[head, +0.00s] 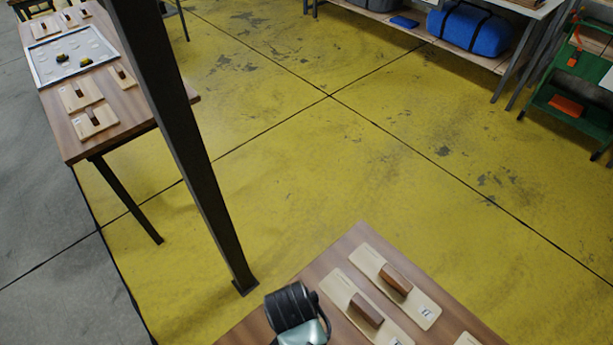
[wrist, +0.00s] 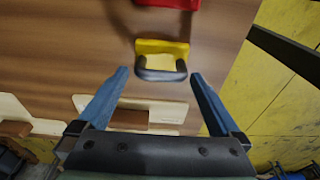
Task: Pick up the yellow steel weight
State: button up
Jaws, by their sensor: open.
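The yellow steel weight (wrist: 162,48) shows in the wrist view as a yellow block with a dark, rounded handle-like bar along its near side. It lies on a brown wooden tabletop. My gripper (wrist: 159,74) is open, with its two blue fingers spread wide. The fingertips show to the left and right of the weight's near side, with a gap on both sides. I cannot tell the height of the fingertips above the table. The head view does not clearly show this weight or my fingers.
A red object (wrist: 168,3) lies beyond the weight. Pale boards with brown blocks (head: 367,310) lie on the near table (head: 330,262). A dark post (head: 180,130) stands left of it. Another table (head: 135,108) at far left bears a white-framed tray (head: 42,72). Yellow floor is open between.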

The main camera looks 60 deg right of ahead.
jog(key=f, duration=0.3)
jog(key=shift+d+f, duration=0.1)
jog(key=shift+d, duration=0.1)
grip_shut()
dwell(0.3)
